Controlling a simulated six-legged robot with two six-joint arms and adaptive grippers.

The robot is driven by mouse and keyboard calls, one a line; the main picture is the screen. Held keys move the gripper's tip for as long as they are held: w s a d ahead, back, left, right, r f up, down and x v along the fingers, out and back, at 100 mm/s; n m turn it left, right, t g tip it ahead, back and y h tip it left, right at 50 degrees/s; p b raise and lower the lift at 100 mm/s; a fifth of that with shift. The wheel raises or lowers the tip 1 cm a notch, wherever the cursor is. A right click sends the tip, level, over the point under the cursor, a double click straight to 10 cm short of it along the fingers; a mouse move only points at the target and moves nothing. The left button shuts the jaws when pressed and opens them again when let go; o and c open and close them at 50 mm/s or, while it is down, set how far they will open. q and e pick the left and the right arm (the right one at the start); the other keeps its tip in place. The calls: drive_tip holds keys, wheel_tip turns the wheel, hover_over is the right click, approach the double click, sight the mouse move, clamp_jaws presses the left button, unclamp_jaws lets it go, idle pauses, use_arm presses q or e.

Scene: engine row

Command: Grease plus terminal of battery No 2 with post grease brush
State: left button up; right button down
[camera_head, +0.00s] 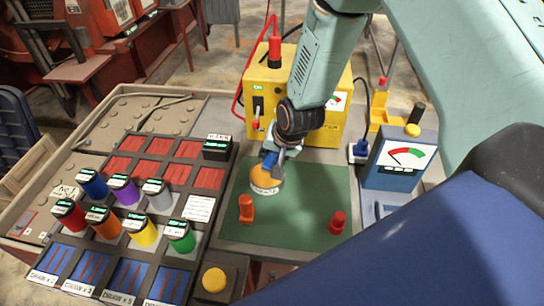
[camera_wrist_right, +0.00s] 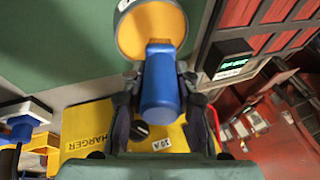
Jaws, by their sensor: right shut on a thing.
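My right gripper (camera_head: 276,150) is shut on the blue handle (camera_wrist_right: 160,85), which I take for the post grease brush. The brush handle also shows in the head view (camera_head: 268,160). Its lower end meets a round orange-yellow pot (camera_head: 266,181) with a white label, over the green mat; the bristles are hidden. In the wrist view the handle lies between both fingers, in front of the pot (camera_wrist_right: 125,35). Beige battery-like blocks with round caps (camera_head: 158,113) stand at the left, one by a card reading No 1. I cannot tell which is No 2. My left gripper is not in view.
An orange piece (camera_head: 246,208) and a red piece (camera_head: 338,221) stand on the green mat (camera_head: 300,225). A yellow charger (camera_head: 262,100) stands behind, a gauge box (camera_head: 399,160) at right. A rack of coloured cans (camera_head: 140,215) fills the left. The mat's front is clear.

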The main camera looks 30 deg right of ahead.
drive_tip(key=shift+r+p, duration=1.8)
drive_tip(key=shift+r, duration=0.7)
drive_tip(key=shift+f, duration=0.15)
